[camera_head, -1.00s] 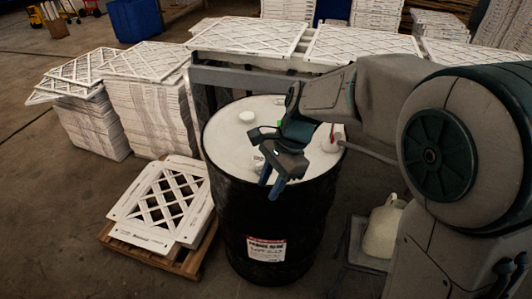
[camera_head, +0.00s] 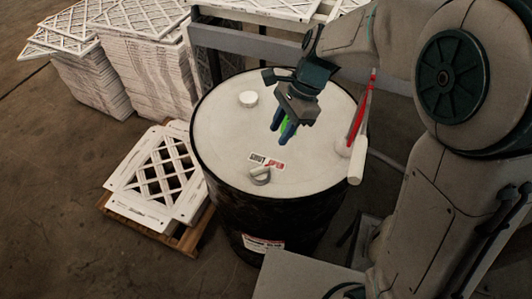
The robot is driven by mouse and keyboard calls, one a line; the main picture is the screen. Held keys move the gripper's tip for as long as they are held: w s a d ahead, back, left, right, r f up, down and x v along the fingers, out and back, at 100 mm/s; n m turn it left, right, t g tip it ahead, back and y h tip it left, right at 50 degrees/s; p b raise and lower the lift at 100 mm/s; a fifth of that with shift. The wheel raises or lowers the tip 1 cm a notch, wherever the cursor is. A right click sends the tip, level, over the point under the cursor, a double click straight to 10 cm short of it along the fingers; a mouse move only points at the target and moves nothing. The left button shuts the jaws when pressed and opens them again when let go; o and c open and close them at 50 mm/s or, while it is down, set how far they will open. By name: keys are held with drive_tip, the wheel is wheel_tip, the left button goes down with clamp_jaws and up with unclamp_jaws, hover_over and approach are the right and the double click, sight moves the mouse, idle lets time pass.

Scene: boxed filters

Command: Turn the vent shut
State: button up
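The vent is a small grey knob (camera_head: 260,177) on the pale top of a black drum (camera_head: 222,178). A label (camera_head: 267,162) with a dark word at left and a red word at right lies just behind it; the small print seems to read "SHUT" and "OPEN". I cannot tell exactly which way the knob points. My gripper (camera_head: 281,136) is above the drum top, behind and slightly right of the knob, apart from it. Its blue fingers point down, with a gap between them and some green showing. Nothing is seen held.
A white cap (camera_head: 248,98) sits on the drum top at the back left. A red-and-white tool-like object (camera_head: 358,135) stands at the drum's right edge. A pallet (camera_head: 180,238) with white filter frames (camera_head: 158,178) is at left, and filter stacks (camera_head: 85,83) stand behind.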

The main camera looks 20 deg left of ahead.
sight(260, 168)
drive_tip(key=x, duration=1.3)
drive_tip(key=shift+s+a, duration=0.1)
drive_tip(key=shift+s, duration=0.2)
drive_tip(key=shift+r, duration=0.1)
clamp_jaws()
